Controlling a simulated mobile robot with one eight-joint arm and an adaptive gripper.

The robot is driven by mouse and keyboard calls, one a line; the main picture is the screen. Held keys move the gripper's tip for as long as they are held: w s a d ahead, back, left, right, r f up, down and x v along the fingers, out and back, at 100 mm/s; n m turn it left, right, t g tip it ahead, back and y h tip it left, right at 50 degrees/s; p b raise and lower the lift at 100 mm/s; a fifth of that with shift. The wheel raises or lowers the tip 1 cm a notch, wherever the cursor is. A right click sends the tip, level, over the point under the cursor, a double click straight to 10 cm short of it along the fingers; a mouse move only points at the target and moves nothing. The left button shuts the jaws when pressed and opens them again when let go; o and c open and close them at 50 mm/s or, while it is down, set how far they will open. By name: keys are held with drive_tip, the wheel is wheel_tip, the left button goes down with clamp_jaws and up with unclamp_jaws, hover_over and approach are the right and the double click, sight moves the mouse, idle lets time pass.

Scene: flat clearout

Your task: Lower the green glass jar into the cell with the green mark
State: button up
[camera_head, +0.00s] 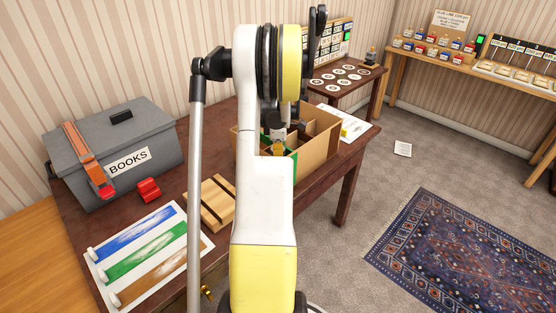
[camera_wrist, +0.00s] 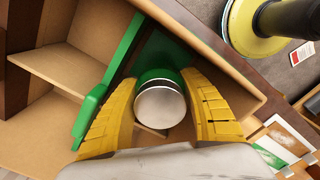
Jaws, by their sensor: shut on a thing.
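My gripper (camera_wrist: 160,80) is shut on the green glass jar (camera_wrist: 158,75), its yellow fingers on either side. The jar's round silver lid (camera_wrist: 160,104) faces the wrist camera. The jar is over or within a corner cell of the divided cardboard box (camera_head: 318,140); its depth there I cannot tell. The green mark (camera_wrist: 108,83) is a green strip along this cell's wall, just left of the jar, with my left finger close to it. In the head view my gripper (camera_head: 279,148) is at the box's near side, and the jar is hidden.
The box's cardboard dividers (camera_wrist: 75,70) stand close left of my gripper. On the same table are a grey BOOKS box (camera_head: 120,155), a red object (camera_head: 148,190), a wooden block (camera_head: 212,202) and a painted sheet (camera_head: 150,255). Floor and a rug (camera_head: 455,245) lie to the right.

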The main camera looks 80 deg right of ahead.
drive_tip(key=shift+f+b, duration=0.4)
drive_tip(key=shift+f, duration=0.2)
idle(0.4)
drive_tip(key=o, duration=1.1)
drive_tip(key=shift+r, duration=0.15)
drive_tip(key=shift+r+p, duration=3.85)
drive_tip(key=shift+r, duration=2.05)
drive_tip(key=o, duration=0.6)
